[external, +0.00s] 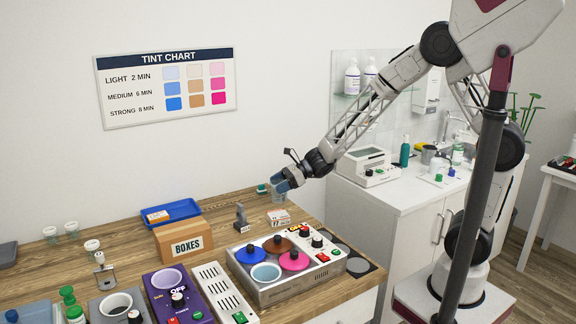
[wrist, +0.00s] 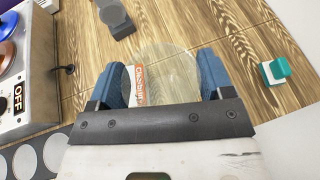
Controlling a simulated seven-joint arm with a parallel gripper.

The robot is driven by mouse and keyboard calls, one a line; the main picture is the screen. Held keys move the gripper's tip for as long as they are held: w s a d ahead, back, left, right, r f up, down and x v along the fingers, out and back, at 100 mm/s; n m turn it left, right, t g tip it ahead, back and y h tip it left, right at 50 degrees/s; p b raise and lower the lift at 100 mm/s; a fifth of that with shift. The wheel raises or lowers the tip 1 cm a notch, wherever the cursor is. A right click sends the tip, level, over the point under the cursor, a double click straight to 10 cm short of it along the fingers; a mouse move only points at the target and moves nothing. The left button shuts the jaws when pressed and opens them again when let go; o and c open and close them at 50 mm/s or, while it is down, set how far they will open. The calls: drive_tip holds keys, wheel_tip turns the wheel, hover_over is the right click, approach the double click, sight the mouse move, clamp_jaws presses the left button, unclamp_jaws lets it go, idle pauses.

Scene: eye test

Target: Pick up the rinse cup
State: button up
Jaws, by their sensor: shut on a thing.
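A clear, see-through round cup (wrist: 172,62), which looks like the rinse cup, sits between the two blue fingers of my gripper (wrist: 158,85) in the wrist view. My gripper is shut on it. In the external view my gripper (external: 287,182) is at the back right of the wooden table, and the cup (external: 278,196) shows faintly just below the fingers. In the wrist view the cup overlaps a small white-and-orange box (wrist: 139,84), seen partly through it. The cup's base is hard to make out.
The small box (external: 276,218) lies under the gripper. A green-topped item (external: 262,188) is close by, also in the wrist view (wrist: 274,72). A grey stand (external: 241,218), a pot warmer (external: 325,284) and a cardboard box (external: 183,240) stand to the left and front.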

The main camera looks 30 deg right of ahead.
drive_tip(key=shift+s+d+r, duration=0.1)
drive_tip(key=shift+s+d, duration=0.55)
drive_tip(key=shift+s, duration=0.3)
drive_tip(key=shift+s+d+r, duration=0.1)
drive_tip(key=shift+s+d, duration=0.55)
drive_tip(key=shift+s, duration=0.3)
